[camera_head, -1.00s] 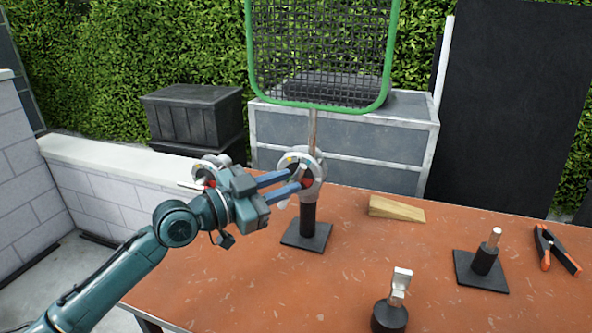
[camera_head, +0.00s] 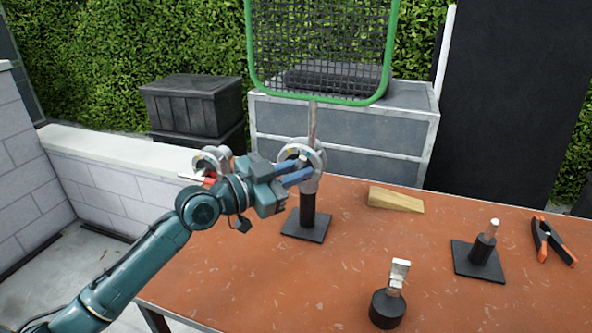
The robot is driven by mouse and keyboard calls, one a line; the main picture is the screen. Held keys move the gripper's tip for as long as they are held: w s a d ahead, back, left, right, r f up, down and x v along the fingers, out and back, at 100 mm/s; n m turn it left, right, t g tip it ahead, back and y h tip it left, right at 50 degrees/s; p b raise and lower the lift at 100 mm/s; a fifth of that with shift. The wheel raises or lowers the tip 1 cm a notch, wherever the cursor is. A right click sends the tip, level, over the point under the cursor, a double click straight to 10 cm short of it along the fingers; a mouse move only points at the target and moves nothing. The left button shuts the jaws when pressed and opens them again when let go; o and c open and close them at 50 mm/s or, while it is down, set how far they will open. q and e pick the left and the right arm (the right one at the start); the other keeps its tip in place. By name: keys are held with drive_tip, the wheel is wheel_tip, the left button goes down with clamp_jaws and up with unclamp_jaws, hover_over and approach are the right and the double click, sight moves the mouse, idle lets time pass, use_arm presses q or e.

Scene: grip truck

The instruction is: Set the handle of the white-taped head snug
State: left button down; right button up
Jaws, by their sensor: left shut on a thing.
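A grey round grip head (camera_head: 318,157) sits on an upright post with a black square base (camera_head: 306,226) at the table's back left, and a thin rod rises from it to a green-framed mesh. My left gripper (camera_head: 306,168) is shut at the face of this head, on what seems to be its handle, which the fingers mostly hide. Small coloured marks show on this head; I cannot make out white tape. A second grey head (camera_head: 209,160) with a red part and a pale handle (camera_head: 190,177) shows behind my left wrist. My right gripper is not in view.
The orange-brown table (camera_head: 240,280) holds a wooden wedge (camera_head: 396,200), a pin on a square black base (camera_head: 478,262), a silver-topped piece on a round black base (camera_head: 388,307) and an orange-handled clamp (camera_head: 553,240). The green-framed mesh (camera_head: 388,60) stands above the table's back edge.

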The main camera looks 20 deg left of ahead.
use_arm(q)
drive_tip(key=b, duration=0.1)
drive_tip(key=n+b, duration=0.1)
drive_tip(key=b, duration=0.1)
drive_tip(key=shift+a+f+t+h, duration=0.15)
drive_tip(key=shift+f+t+h, duration=0.15)
drive_tip(key=shift+f, duration=0.05)
drive_tip(key=shift+n+b, duration=0.4)
drive_tip(key=shift+b, duration=0.2)
drive_tip(key=shift+a+r+n+t+h+b, duration=0.15)
drive_tip(key=shift+r+n+t+h+b, duration=0.15)
drive_tip(key=shift+n+t+b, duration=0.4)
drive_tip(key=shift+r, duration=0.15)
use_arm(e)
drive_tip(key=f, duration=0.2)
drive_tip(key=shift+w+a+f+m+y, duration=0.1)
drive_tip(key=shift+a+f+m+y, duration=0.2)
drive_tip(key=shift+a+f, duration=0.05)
use_arm(q)
drive_tip(key=c, duration=1.7)
unclamp_jaws()
drive_tip(key=shift+c, duration=0.2)
drive_tip(key=shift+a, duration=0.1)
